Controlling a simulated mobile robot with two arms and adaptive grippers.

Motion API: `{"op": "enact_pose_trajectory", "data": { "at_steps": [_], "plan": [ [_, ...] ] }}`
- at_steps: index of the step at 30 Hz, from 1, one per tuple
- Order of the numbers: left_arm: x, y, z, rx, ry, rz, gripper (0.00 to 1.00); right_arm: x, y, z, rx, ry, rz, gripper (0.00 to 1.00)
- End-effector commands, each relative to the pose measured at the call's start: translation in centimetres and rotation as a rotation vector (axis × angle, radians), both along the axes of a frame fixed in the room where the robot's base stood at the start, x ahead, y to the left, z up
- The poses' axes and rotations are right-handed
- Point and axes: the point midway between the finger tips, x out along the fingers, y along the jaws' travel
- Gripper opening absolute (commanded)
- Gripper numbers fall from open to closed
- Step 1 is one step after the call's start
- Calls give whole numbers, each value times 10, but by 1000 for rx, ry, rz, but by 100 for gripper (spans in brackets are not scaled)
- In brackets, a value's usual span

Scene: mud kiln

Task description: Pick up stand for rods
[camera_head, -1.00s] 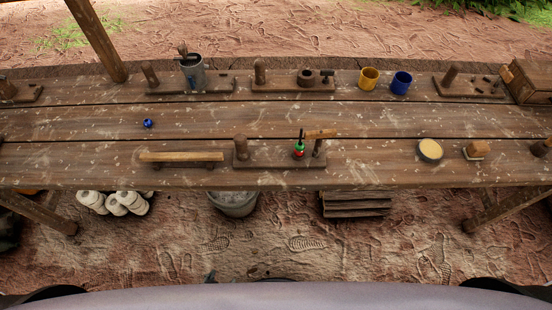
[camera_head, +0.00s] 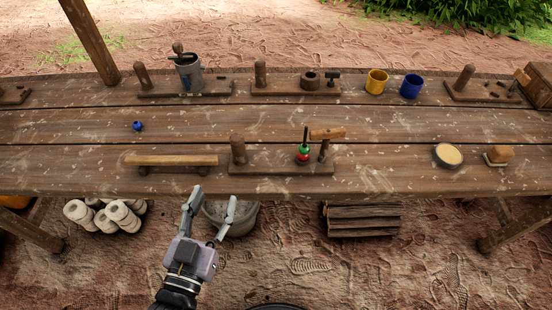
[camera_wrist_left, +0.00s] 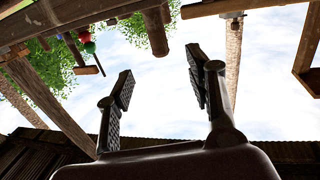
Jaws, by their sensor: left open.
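A low wooden stand with a pale top bar (camera_head: 171,160) and dark feet lies near the table's front edge, left of centre. Right of it is a dark wooden base (camera_head: 270,169) with an upright peg, a red and green piece on a thin rod (camera_head: 303,153) and a mallet-like wooden tool (camera_head: 326,136). I cannot tell for sure which of these is the stand for rods. My left gripper (camera_head: 214,196) is open and empty in front of the table edge, apart from both. In the left wrist view its spread fingers (camera_wrist_left: 160,78) have only sky between them.
A grey bucket (camera_head: 240,214), pale rolls (camera_head: 104,214) and stacked logs (camera_head: 362,218) sit under the table (camera_head: 260,125). A blue ball (camera_head: 137,126), yellow cup (camera_head: 377,81) and blue cup (camera_head: 411,86) stand on it. The middle plank is mostly clear.

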Motion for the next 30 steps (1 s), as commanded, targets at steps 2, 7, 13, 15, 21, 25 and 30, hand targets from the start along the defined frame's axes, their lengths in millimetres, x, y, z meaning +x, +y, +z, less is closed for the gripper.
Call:
{"op": "enact_pose_trajectory", "data": {
  "at_steps": [2, 7, 13, 15, 21, 25, 30],
  "plan": [
    [17, -4, 3, -2, -6, 2, 49, 0, 0, 4, 0, 0, 0, 32],
    [49, -12, 3, -2, -5, 1, 49, 0, 0, 7, 0, 0, 0, 32],
    [84, -21, 2, -1, -2, 0, 49, 0, 0, 11, 0, 0, 0, 32],
    [92, -23, 2, -1, -1, 0, 49, 0, 0, 11, 0, 0, 0, 32],
    [104, -26, 1, -1, 1, 0, 49, 0, 0, 12, 0, 0, 0, 32],
    [120, -32, 4, -2, -1, 0, 49, 0, 0, 16, 0, 0, 0, 32],
    [143, -39, 3, -1, 1, 0, 49, 0, 0, 19, -1, 0, 0, 32]
  ]
}}
